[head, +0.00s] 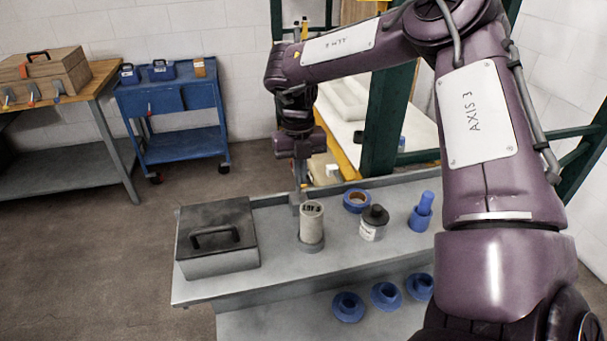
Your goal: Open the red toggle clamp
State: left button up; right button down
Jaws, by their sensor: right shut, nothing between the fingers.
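I cannot pick out the red toggle clamp for sure. Small clamp-like handles stand along the edge of the wooden bench at the far left, one of them orange-red (57,88), too small to tell open from closed. My right gripper (299,190) points down over the back edge of the grey table, just behind a pale cylinder. It is shut and empty, and its fingertips are partly hidden. It is far from the bench with the handles. My left gripper is out of view.
The grey table (275,275) holds a dark-lidded metal box (217,245), the pale cylinder (312,222), a tape roll (356,200), a black-capped jar (373,223) and a blue bottle (422,212). A blue cart (180,105) stands behind, left. Green posts (389,115) rise beside my arm.

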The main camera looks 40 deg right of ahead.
jog(key=shift+w+d, duration=0.4)
jog(key=shift+w, duration=0.45)
jog(key=shift+s+a+r+p, duration=0.1)
jog(key=shift+s+r+p, duration=0.15)
jog(key=shift+r+p, duration=0.45)
notch_tip(320, 180, up, 8)
jog(key=p, duration=0.6)
jog(key=shift+f, duration=0.1)
jog(key=shift+w+f, duration=0.1)
